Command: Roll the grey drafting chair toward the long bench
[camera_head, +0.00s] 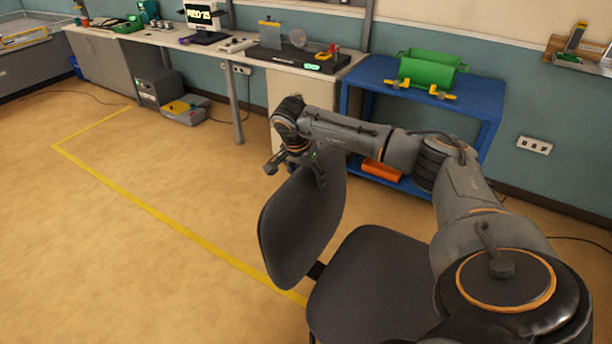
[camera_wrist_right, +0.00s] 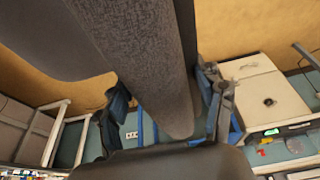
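The grey drafting chair stands in the near middle of the head view, with its upright backrest (camera_head: 300,225) and its seat (camera_head: 370,285). The backrest also fills the upper middle of the right wrist view (camera_wrist_right: 150,60). My right gripper (camera_head: 297,168) is at the top of the backrest, its fingers spread on either side. In the wrist view the fingers (camera_wrist_right: 165,100) flank the backrest; firm contact on both sides cannot be made out. The long bench (camera_head: 150,37) runs along the back wall, beyond the chair. My left gripper is not in view.
A blue cart (camera_head: 480,101) with a green bin (camera_head: 430,70) stands right of the bench. A dark box (camera_head: 158,87) and a grey device (camera_head: 185,110) sit on the floor by the bench. A yellow line (camera_head: 160,215) marks the open floor on the left.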

